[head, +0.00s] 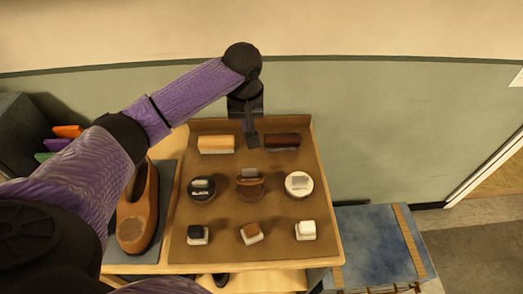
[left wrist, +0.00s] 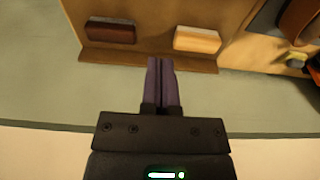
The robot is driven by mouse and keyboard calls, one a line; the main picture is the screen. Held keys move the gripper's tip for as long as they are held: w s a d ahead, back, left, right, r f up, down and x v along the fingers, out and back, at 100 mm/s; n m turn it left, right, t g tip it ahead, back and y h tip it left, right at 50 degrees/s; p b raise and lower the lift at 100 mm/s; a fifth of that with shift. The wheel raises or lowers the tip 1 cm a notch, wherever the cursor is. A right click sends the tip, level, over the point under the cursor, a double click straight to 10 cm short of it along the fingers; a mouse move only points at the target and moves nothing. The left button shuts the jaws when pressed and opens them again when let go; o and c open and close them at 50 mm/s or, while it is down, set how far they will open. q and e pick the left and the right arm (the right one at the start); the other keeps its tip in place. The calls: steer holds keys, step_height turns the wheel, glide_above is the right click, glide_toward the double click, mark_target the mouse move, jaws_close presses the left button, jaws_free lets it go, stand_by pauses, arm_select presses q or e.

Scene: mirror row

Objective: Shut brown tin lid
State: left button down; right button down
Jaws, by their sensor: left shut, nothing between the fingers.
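The brown tin (head: 250,190) sits in the middle of the tray's row of round tins, between a black tin (head: 201,194) and a white tin (head: 299,192). A greyish piece shows at its back edge; I cannot tell clearly how its lid stands. My left gripper (head: 252,140) points down near the tray's back edge, behind the brown tin and apart from it. In the left wrist view its fingers (left wrist: 162,75) are together and empty. The brown tin is not visible in that view. My right gripper is not in view.
A tan brush (head: 215,143) and a dark brown brush (head: 282,141) lie along the back of the brown tray (head: 225,216). Small black, brown and white-topped blocks line its front. A brown shoe (head: 135,222) stands left. A green wall is close behind; a blue-topped bench (head: 375,245) is right.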

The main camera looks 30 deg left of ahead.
arm_select(q)
steer(key=b, duration=0.3)
glide_above(250, 174)
steer(key=w+a, duration=0.2)
steer(key=w, duration=0.1)
step_height(250, 174, down, 9)
steer(key=shift+s+d+f+p, duration=0.2)
steer(key=shift+s+f, duration=0.1)
steer(key=shift+f, duration=0.25)
steer(key=shift+s+d+f+p, duration=0.15)
steer(key=shift+s+f, duration=0.1)
steer(key=shift+f, duration=0.25)
steer(key=shift+s+d+f, duration=0.1)
steer(key=shift+s+f, duration=0.2)
steer(key=shift+f, duration=0.1)
